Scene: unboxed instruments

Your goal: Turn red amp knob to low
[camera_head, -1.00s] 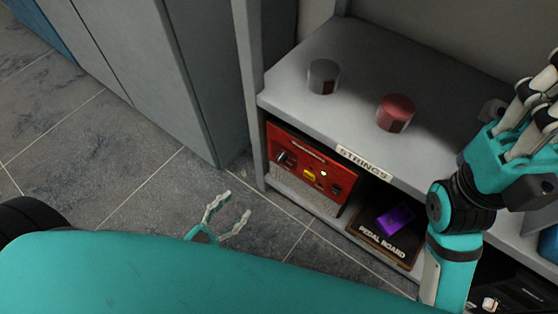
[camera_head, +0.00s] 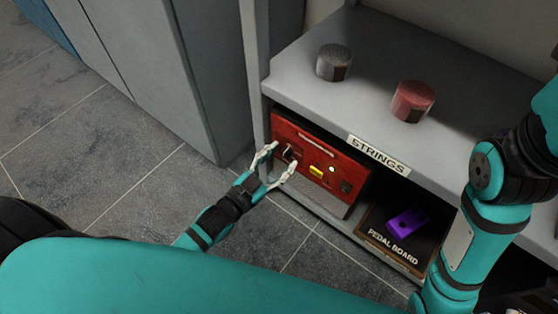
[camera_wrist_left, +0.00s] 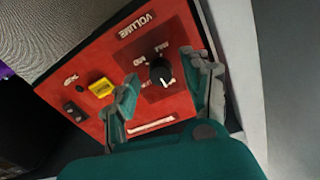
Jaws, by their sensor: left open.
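The red amp (camera_head: 318,149) stands in the shelf bay under the STRINGS label, its red control panel facing out. Its black round knob (camera_wrist_left: 161,71) shows in the left wrist view under upside-down VOLUME lettering, with a white mark pointing to the lower right of that picture. My left gripper (camera_head: 280,162) is open in front of the panel's left part, and its fingers cover part of the knob area in the head view. In the left wrist view, the fingers (camera_wrist_left: 163,76) stand on either side of the knob, with gaps visible. My right gripper is out of view.
A grey cylinder (camera_head: 334,62) and a red cylinder (camera_head: 413,101) stand on the shelf top (camera_head: 380,70). A purple pedal (camera_head: 407,222) lies on the pedal board right of the amp. A grey cabinet (camera_head: 175,75) stands at left. The floor before the amp is clear.

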